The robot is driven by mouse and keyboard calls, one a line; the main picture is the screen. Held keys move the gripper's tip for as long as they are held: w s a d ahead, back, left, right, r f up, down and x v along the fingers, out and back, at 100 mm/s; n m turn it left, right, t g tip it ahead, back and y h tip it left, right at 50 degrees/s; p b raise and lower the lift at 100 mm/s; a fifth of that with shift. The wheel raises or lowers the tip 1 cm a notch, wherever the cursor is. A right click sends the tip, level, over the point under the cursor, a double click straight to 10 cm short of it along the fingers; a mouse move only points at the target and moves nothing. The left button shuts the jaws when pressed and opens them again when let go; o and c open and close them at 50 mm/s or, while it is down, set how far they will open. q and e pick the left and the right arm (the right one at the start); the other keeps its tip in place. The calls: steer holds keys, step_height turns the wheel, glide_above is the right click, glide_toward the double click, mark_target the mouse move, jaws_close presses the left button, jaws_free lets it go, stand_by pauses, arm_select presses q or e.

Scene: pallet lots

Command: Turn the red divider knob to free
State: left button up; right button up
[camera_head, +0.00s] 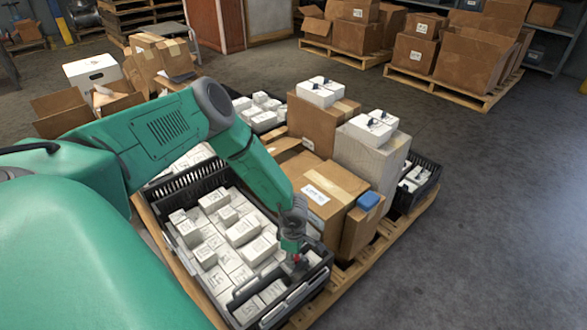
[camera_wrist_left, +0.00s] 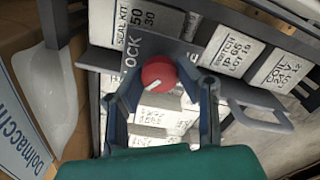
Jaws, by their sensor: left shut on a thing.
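The red divider knob (camera_wrist_left: 159,73) is round, with a small white mark on its lower part in the left wrist view. It sits on a grey divider plate (camera_wrist_left: 110,59) whose lettering shows as "OCK", the rest hidden. A "free" label is not visible. In the head view the knob (camera_head: 296,259) is a small red spot at the front of a black crate (camera_head: 317,274). My left gripper (camera_head: 294,262) reaches down to it. In the left wrist view its fingers (camera_wrist_left: 160,77) are either side of the knob, shut on it. My right gripper is not in view.
The crate holds several white labelled boxes (camera_head: 242,231) and stands on a wooden pallet (camera_head: 347,276). Cardboard boxes (camera_head: 327,190) stand close to the right of my left arm. Open floor (camera_head: 480,220) is at the right.

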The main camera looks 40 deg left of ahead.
arm_select(q)
steer(key=n, duration=0.5)
steer(key=shift+w+d+r+n+p, duration=0.15)
steer(key=shift+n+p, duration=0.15)
steer(key=n, duration=0.4)
steer(key=shift+p, duration=0.4)
steer(key=n+p, duration=0.1)
steer(key=n, duration=0.4)
steer(key=shift+w+r+n, duration=0.1)
steer(key=shift+w+n, duration=0.05)
steer(key=shift+n, duration=0.25)
steer(key=shift+w+n+p, duration=0.1)
steer(key=shift+n+p, duration=0.85)
steer(key=shift+n, duration=1.65)
steer(key=o, duration=1.1)
steer(key=shift+o, duration=0.2)
steer(key=shift+s, duration=0.2)
